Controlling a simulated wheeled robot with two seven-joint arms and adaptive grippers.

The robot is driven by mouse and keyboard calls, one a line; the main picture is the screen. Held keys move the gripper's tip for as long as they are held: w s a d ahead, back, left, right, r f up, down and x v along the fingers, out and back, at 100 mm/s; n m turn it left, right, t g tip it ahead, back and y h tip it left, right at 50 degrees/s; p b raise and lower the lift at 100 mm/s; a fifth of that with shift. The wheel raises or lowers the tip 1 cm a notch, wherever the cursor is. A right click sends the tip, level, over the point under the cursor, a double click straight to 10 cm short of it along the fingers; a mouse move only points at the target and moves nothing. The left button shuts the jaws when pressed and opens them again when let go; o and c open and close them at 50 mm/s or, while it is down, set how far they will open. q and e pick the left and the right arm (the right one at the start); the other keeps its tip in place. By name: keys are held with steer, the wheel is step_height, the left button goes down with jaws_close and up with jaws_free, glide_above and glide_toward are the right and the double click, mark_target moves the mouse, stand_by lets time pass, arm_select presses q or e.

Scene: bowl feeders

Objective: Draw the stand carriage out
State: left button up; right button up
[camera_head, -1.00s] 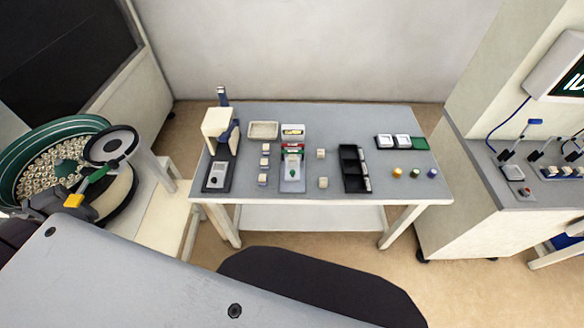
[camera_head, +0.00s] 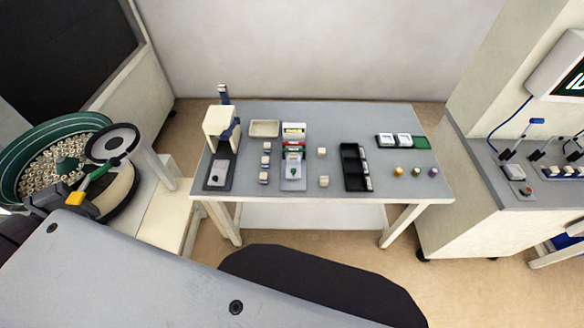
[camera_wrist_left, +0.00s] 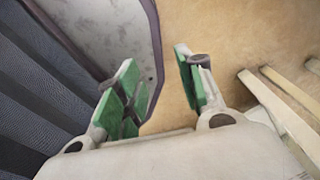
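On the table a stand (camera_head: 219,122) has a cream head, a blue lever and a dark base (camera_head: 217,184). A grey plate-like piece, which looks like the carriage (camera_head: 219,172), lies on the base in front of the head. How far it sits under the head is hard to tell. My left gripper (camera_wrist_left: 160,90) shows in the left wrist view, with its green-padded fingers apart and nothing between them. It is over the floor, away from the stand. I cannot make it out in the head view. My right gripper is not in view.
Right of the stand are a shallow tray (camera_head: 265,128), small blocks (camera_head: 265,161), a grey fixture (camera_head: 293,183) and a black bin (camera_head: 350,166). A bowl feeder (camera_head: 30,150) stands at the left. Pale legs (camera_wrist_left: 280,105) show right in the wrist view.

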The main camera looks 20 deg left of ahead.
arm_select(q)
steer(key=w+d+r+t+p, duration=0.1)
steer(key=w+r, duration=0.9)
steer(key=w, duration=0.3)
steer(key=w+d+r+t, duration=0.1)
steer(key=w+r, duration=0.8)
steer(key=w, duration=0.5)
steer(key=w+d+r+m+h, duration=0.1)
steer(key=w+d+r, duration=0.15)
steer(key=r, duration=0.65)
steer(key=w+d+r+m+p, duration=0.1)
steer(key=w+d+r, duration=0.15)
steer(key=r, duration=0.65)
steer(key=w+d+r+m+h, duration=0.1)
steer(key=w+d+r, duration=0.15)
steer(key=r, duration=0.75)
steer(key=w+a+r+m, duration=0.2)
steer(key=w+a+r, duration=0.2)
steer(key=w+r, duration=0.7)
steer(key=shift+m+h, duration=0.3)
steer(key=shift+h, duration=0.1)
steer(key=shift+w+a, duration=0.1)
steer(key=shift+f, duration=0.1)
